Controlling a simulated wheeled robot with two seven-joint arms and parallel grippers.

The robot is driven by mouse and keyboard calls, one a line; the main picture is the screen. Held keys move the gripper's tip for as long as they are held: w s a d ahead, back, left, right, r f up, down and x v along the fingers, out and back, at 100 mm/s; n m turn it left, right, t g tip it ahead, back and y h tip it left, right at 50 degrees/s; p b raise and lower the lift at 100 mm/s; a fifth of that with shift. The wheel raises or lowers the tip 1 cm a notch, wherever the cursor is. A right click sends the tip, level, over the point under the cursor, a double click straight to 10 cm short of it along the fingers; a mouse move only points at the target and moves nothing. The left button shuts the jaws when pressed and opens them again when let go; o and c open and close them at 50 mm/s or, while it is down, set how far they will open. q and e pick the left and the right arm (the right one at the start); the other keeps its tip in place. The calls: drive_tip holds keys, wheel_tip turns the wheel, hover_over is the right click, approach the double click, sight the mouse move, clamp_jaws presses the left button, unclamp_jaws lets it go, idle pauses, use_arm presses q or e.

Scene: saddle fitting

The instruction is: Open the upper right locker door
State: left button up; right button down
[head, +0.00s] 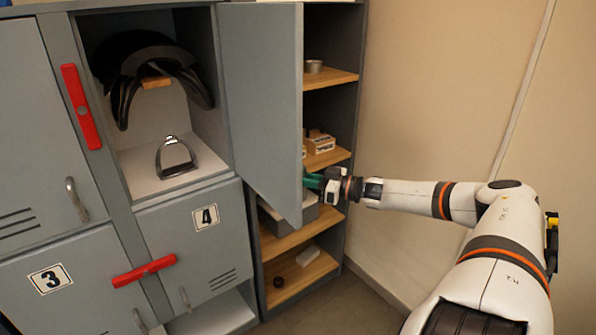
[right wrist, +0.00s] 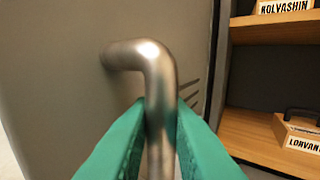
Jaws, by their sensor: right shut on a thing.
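The upper right locker door (head: 262,100) is swung wide open to the right in the head view. Inside its locker a black saddle (head: 150,68) hangs on a wooden rack, and a metal stirrup (head: 175,157) stands on the white floor. My right gripper (head: 313,182) is at the far side of the door, near its free edge. In the right wrist view its green fingers (right wrist: 155,135) are shut around the door's bent metal handle (right wrist: 160,70). The handle is hidden behind the door in the head view. My left gripper is not in view.
A shelf unit with wooden shelves (head: 290,272) stands right of the lockers, partly behind the open door. Locker door 4 (head: 190,235) and locker door 3 (head: 75,285) look closed. Red latch bars (head: 80,105) sit on the frames. A beige wall (head: 430,90) bounds the right.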

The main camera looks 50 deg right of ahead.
drive_tip(key=shift+d+r, duration=0.15)
drive_tip(key=c, duration=1.7)
unclamp_jaws()
drive_tip(key=o, duration=0.3)
drive_tip(key=shift+w, duration=0.25)
drive_tip(key=p+v, duration=0.7)
drive_tip(key=v, duration=0.5)
drive_tip(key=shift+p, duration=0.3)
